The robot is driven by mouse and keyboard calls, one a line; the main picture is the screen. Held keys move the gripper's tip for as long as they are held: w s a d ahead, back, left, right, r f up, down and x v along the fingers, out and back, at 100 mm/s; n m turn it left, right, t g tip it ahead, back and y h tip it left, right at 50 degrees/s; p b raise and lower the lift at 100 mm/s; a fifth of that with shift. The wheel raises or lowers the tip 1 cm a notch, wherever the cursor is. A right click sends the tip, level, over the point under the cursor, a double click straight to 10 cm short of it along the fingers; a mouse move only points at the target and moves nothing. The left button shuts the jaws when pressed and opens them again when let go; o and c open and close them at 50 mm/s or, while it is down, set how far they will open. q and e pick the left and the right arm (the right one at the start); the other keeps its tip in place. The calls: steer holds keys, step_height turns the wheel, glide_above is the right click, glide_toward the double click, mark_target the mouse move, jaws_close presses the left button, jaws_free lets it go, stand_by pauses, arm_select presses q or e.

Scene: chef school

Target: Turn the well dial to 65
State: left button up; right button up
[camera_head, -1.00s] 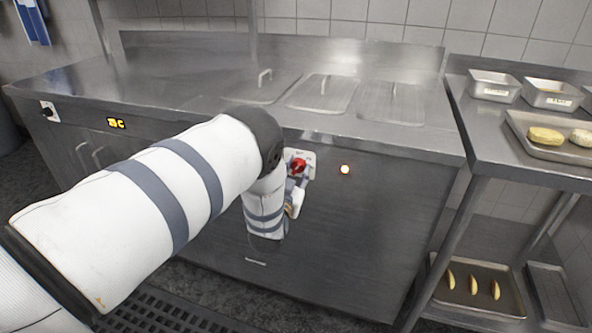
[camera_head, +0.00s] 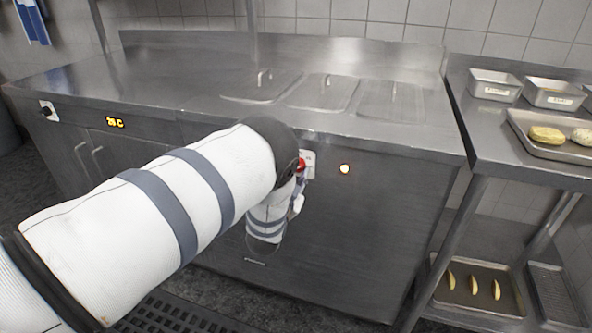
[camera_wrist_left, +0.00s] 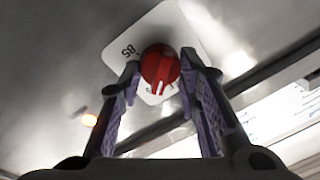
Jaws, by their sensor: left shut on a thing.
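The well dial is a red round knob (camera_wrist_left: 160,65) with a pale pointer line, on a white plate (camera_wrist_left: 182,30) in the left wrist view. The number 85 reads on the plate; other marks near the pointer are partly covered. My left gripper (camera_wrist_left: 160,73) is shut on the dial, one finger on each side of it. In the head view the dial (camera_head: 302,164) is a small red patch on the counter front, mostly hidden by my left arm. My right gripper is in neither view.
A lit lamp (camera_head: 345,169) is right of the dial. The steel counter (camera_head: 190,80) has lidded wells (camera_head: 322,93), a black knob (camera_head: 46,109) and an orange display (camera_head: 115,123) at left. A shelf unit (camera_head: 478,140) with trays stands at right.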

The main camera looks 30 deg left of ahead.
arm_select(q)
steer(key=shift+f, duration=0.15)
steer(key=o, duration=1.2)
steer(key=shift+c, duration=0.2)
steer(key=v, duration=1.2)
